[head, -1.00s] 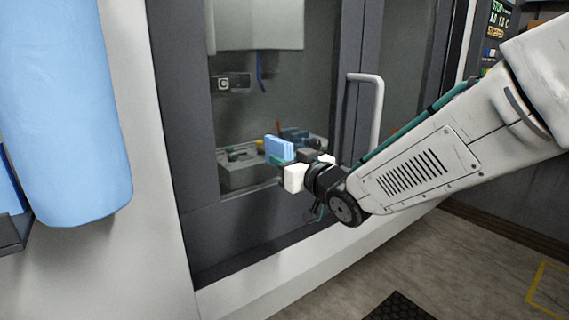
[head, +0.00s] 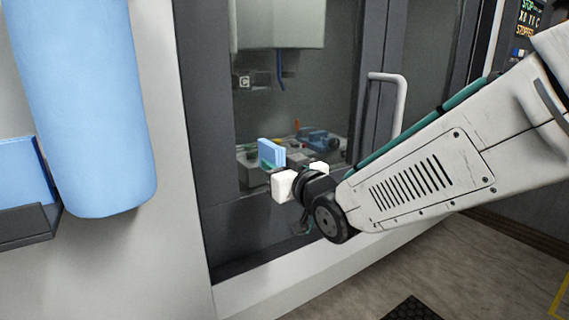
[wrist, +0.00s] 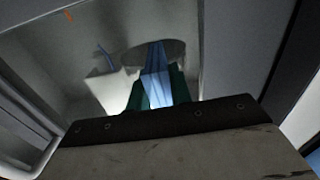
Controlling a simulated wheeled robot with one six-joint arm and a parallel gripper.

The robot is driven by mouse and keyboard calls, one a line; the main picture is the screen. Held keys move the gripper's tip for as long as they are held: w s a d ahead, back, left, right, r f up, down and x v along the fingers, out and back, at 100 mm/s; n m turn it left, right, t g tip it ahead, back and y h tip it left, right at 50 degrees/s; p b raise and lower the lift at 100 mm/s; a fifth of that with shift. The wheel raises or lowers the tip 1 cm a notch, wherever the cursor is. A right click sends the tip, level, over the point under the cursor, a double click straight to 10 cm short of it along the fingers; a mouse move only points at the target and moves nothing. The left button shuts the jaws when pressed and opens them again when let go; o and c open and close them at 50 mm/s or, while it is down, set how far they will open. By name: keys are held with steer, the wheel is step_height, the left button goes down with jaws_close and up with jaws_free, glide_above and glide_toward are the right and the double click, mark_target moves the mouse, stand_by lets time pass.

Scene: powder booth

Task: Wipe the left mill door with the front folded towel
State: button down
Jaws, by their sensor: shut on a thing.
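The left mill door (head: 210,130) is a dark grey frame around a large window, with a pale upright handle (head: 401,105) to the right. My gripper (head: 272,165) is shut on a small blue folded towel (head: 271,153) in front of the lower part of the window. In the wrist view the towel (wrist: 156,82) stands between the green fingers, with the window glass beyond it. I cannot tell whether the towel touches the glass.
A large blue roll (head: 85,110) hangs at the left, beside a dark holder (head: 30,224) with a blue item in it. A control panel (head: 528,25) is at the upper right. Blurred items show behind the glass. A dark mat (head: 413,309) lies on the floor.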

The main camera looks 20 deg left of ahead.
steer(key=shift+d+r, duration=0.1)
steer(key=shift+r, duration=0.55)
steer(key=shift+w+d, duration=0.6)
steer(key=shift+w, duration=0.15)
steer(key=shift+w+d, duration=0.55)
steer(key=shift+w, duration=0.2)
